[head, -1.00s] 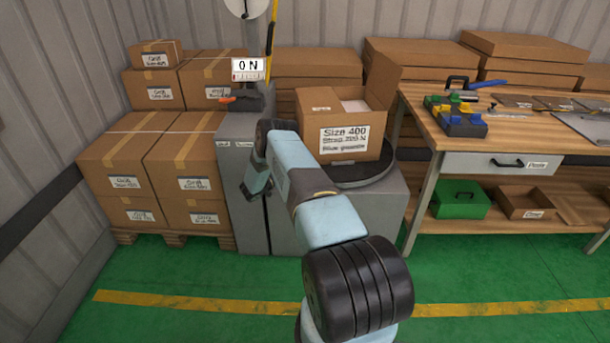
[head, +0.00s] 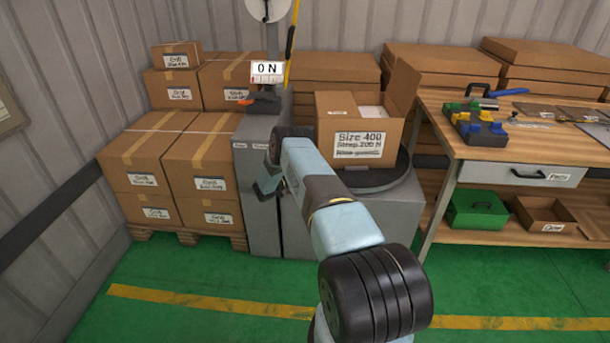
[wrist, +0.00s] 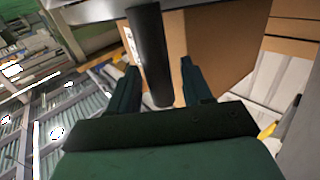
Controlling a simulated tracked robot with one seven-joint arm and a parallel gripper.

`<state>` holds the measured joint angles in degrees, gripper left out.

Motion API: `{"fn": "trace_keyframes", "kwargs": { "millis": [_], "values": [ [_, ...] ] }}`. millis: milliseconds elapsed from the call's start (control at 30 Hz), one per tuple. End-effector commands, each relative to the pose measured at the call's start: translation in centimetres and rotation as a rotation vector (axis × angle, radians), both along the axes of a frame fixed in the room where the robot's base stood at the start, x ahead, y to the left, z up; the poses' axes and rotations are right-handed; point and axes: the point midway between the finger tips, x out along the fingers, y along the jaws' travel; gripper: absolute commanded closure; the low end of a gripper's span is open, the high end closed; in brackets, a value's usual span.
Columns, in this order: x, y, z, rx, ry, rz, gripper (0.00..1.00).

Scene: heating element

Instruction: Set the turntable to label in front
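The turntable (head: 385,182) is a dark round disc on a grey cabinet (head: 398,212) in the head view. An open cardboard box (head: 395,128) stands on it, and its white label (head: 359,145), reading "Size 400", faces my head camera. In the wrist view my gripper (wrist: 160,75) is open, its two dark green fingers spread. A dark round bar (wrist: 150,50) lies between the fingers with gaps on both sides. A brown cardboard surface (wrist: 215,40) is behind it.
Stacked cardboard boxes (head: 150,165) stand on a pallet at left. A small sign reading "ON" (head: 267,72) is above the grey cabinets. A wooden workbench (head: 450,130) with tools stands close at right. The green floor (head: 200,310) in front is clear.

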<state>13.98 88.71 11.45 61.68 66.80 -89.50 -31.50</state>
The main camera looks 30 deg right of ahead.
Motion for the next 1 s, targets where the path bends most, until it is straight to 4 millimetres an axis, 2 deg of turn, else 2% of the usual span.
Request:
{"fn": "trace_keyframes", "kwargs": {
  "millis": [233, 367, 800, 1000],
  "values": [
    [0.0, 0.3, -0.1, 0.001, 0.001, 0.001, 0.51],
    [-0.2, 1.6, -0.1, 0.001, 0.002, 0.001, 0.51],
    [-1.2, 9.9, -0.2, 0.001, 0.001, 0.003, 0.51],
    [-1.5, 12.5, -0.2, 0.000, 0.001, 0.001, 0.51]
  ]
}}
